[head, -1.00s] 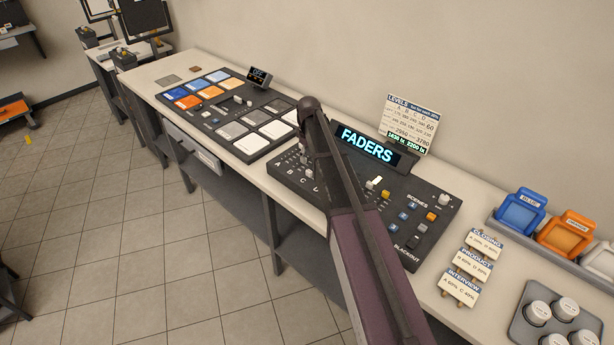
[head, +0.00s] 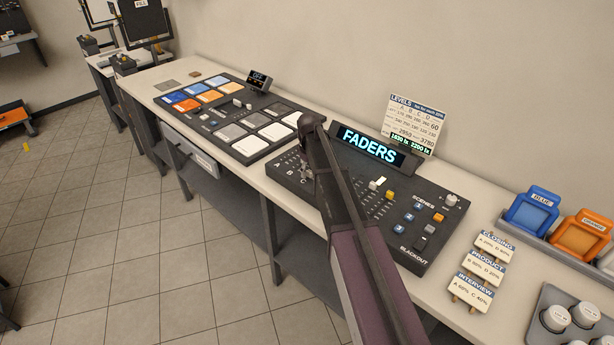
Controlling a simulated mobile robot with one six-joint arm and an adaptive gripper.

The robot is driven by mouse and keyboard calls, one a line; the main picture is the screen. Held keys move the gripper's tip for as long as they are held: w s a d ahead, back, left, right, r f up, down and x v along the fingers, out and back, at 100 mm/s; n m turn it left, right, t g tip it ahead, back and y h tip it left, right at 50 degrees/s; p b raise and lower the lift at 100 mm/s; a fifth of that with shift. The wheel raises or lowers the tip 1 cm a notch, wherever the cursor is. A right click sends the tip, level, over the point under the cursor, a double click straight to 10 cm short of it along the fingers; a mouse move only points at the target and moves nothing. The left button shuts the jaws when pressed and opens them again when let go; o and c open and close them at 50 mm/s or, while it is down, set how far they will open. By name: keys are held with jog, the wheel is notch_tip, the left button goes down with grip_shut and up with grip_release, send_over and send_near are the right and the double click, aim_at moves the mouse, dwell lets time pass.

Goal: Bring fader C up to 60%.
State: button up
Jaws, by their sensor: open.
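The dark fader console (head: 400,255) lies on the bench, with a lit FADERS display (head: 370,146) at its back. The letters A and B show near its left front edge. Fader C's slot and cap are hidden behind my arm and gripper, so I cannot tell its level. Light caps (head: 374,185) and a yellow cap (head: 390,195) show right of my arm. My gripper (head: 306,170) is small and mostly hidden, low over the lettered front left part of the console. It is open; I cannot tell whether it touches a fader.
A pad panel (head: 232,118) with coloured and grey buttons lies to the left, with an OFF display (head: 260,79). A levels card (head: 413,122) stands behind the console. Cue cards (head: 470,291), a blue filter frame (head: 532,210) and an orange one (head: 580,236) are at right.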

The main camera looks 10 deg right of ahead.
jog(key=shift+f, duration=0.25)
jog(key=shift+c, duration=0.2)
grip_shut()
jog(key=shift+w+d, duration=0.8)
jog(key=shift+d, duration=0.25)
jog(key=shift+w+d, duration=0.75)
jog(key=shift+d, duration=0.3)
jog(key=shift+o, duration=0.2)
grip_release()
